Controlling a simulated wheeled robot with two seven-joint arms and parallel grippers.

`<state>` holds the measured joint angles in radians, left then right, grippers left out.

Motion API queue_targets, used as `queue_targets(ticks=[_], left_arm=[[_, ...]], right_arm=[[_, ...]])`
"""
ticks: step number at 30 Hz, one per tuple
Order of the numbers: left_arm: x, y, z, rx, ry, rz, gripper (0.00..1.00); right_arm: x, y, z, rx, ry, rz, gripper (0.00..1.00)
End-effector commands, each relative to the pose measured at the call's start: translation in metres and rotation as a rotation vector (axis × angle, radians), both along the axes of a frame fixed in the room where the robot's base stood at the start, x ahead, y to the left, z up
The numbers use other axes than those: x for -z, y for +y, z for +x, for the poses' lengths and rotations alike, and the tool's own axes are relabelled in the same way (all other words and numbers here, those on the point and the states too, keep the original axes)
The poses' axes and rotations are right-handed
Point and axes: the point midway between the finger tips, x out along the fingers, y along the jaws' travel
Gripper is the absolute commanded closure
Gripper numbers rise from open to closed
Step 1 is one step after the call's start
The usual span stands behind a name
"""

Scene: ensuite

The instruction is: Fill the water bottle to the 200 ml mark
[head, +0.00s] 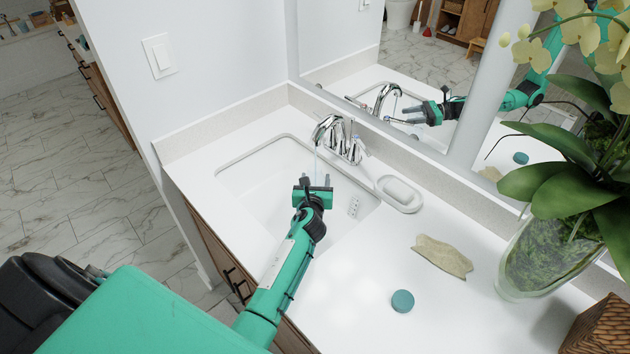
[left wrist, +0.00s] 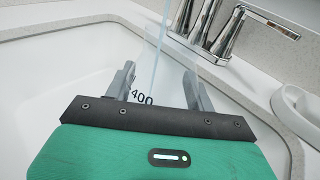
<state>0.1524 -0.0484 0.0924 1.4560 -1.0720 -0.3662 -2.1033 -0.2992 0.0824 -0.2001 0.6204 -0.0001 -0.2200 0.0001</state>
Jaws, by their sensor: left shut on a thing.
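My left gripper (head: 314,190) is over the sink basin (head: 262,170), below the faucet (head: 328,128). In the left wrist view my left gripper (left wrist: 160,90) is shut on the clear water bottle (left wrist: 166,84), with a dark "400" mark showing between the fingers. A thin water stream (left wrist: 161,35) runs from the faucet down to the bottle's top. The stream (head: 316,163) also shows in the head view. The bottle is mostly hidden behind the gripper in the head view. The water level and the 200 mark cannot be seen. My right gripper is not in view.
A white soap dish (head: 399,194) stands right of the sink. A round teal cap-like disc (head: 402,301) and a beige cloth or stone piece (head: 442,256) lie on the counter. A glass vase (head: 540,265) with an orchid stands at the right. A mirror (head: 430,75) backs the counter.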

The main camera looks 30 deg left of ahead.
Motion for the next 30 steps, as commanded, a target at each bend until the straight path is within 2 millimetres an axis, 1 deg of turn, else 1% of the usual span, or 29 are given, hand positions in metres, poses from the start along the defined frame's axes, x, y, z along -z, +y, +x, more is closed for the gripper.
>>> queue_targets(ticks=[8, 30], left_arm=[[0.0, 0.001, 0.003, 0.0, -0.001, 0.0, 0.8], [0.0, 0.032, 0.066, 0.001, -0.001, 0.0, 0.8]], right_arm=[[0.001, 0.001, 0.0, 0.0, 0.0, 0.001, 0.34], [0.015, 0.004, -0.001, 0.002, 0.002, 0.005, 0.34]])
